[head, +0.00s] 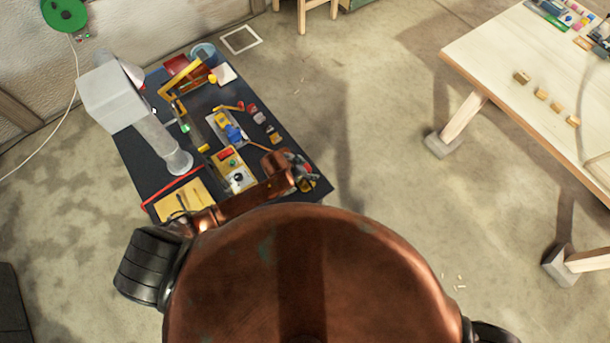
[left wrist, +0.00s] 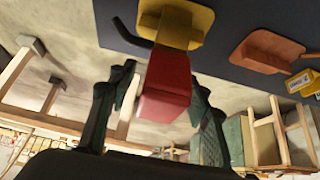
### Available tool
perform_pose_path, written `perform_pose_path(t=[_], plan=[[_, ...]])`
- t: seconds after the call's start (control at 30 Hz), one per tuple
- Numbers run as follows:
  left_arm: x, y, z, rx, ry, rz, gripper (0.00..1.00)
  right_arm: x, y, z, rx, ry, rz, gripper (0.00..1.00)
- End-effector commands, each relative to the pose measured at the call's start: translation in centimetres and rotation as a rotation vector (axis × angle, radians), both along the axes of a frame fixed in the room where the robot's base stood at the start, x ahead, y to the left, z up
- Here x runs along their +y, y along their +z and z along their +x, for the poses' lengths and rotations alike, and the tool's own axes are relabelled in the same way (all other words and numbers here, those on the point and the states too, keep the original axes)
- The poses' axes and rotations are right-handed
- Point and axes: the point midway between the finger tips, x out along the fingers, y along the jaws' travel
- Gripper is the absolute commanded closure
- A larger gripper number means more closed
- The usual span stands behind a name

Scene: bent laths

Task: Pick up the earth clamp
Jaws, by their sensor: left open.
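My left gripper (head: 303,175) is over the near right corner of the dark table, with its fingers spread. In the left wrist view the open gripper (left wrist: 163,95) has one dark finger on each side of a red block-like part (left wrist: 166,85). This part juts from a yellow piece (left wrist: 190,25) at the dark table top. It may be the earth clamp, but I cannot tell for sure. In the head view a bit of yellow (head: 307,186) shows beside the gripper, mostly hidden by it. Whether the fingers touch the red part is unclear. My right gripper is out of view.
The dark table (head: 318,190) is crowded with tools, a yellow box (head: 228,160), a yellow board (head: 178,203) and a grey lamp-like arm (head: 160,140). An orange piece (left wrist: 268,50) lies near the yellow one. A pale wooden table (head: 490,60) stands to the right, with open floor between.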

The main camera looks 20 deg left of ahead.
Motion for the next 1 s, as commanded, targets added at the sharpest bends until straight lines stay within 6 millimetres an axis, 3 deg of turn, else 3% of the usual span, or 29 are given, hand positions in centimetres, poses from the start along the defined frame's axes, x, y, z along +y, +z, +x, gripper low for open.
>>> perform_pose_path(t=[0.37,1.0], plan=[[-0.41,-1.01,0.52,-0.001,-0.002,0.0,0.55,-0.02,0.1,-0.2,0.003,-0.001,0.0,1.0],[-0.39,-1.01,0.49,0.0,-0.001,0.0,0.98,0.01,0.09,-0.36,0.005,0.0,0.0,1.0]])
